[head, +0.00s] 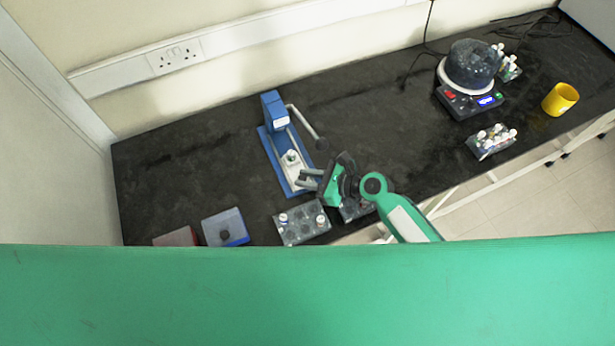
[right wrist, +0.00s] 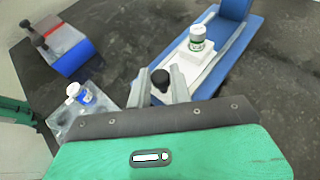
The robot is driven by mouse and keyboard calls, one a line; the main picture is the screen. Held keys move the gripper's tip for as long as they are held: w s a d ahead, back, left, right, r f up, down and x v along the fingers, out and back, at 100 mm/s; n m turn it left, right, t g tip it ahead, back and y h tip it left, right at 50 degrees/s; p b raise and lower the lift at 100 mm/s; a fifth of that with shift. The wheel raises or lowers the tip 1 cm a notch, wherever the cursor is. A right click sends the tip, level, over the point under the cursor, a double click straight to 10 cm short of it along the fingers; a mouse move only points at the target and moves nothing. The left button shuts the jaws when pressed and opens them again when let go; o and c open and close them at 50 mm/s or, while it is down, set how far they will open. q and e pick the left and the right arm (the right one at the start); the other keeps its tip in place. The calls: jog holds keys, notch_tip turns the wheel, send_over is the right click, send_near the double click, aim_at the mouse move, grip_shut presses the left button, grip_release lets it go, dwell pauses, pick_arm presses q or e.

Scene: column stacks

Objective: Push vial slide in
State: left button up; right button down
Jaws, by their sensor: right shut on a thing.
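A blue press (head: 274,110) stands on the bench with a long blue base and a lever ending in a dark ball. A white slide (right wrist: 188,62) lies along its base and carries an upright vial (right wrist: 197,38) with a white cap and green label. The vial also shows in the head view (head: 291,156). My right gripper (head: 310,179) is at the near end of the slide, shut on the black knob (right wrist: 160,80), which sits between its fingers. The vial stands out in front of the press column. My left gripper is not in view.
A clear rack (head: 302,222) with a few vials stands near the front edge; another is partly hidden under my right arm. A blue-and-grey box (head: 225,227) is to the left.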

aim_at(294, 152)
jog(key=w+a, duration=0.1)
jog(key=w, duration=0.1)
jog(key=w+a, duration=0.1)
jog(key=w, duration=0.2)
jog(key=w+a, duration=0.1)
jog(key=w, duration=0.2)
jog(key=shift+a, duration=0.1)
jog(key=shift+r, duration=0.1)
jog(key=c, duration=1.3)
grip_release()
jog(key=shift+w, duration=0.1)
jog(key=shift+o, duration=0.2)
jog(key=shift+w+a, duration=0.1)
jog(key=b+v, duration=0.2)
jog(key=v, duration=1.1)
jog(key=shift+s+d, duration=0.25)
jog(key=shift+d, duration=0.05)
jog(key=shift+r, duration=0.1)
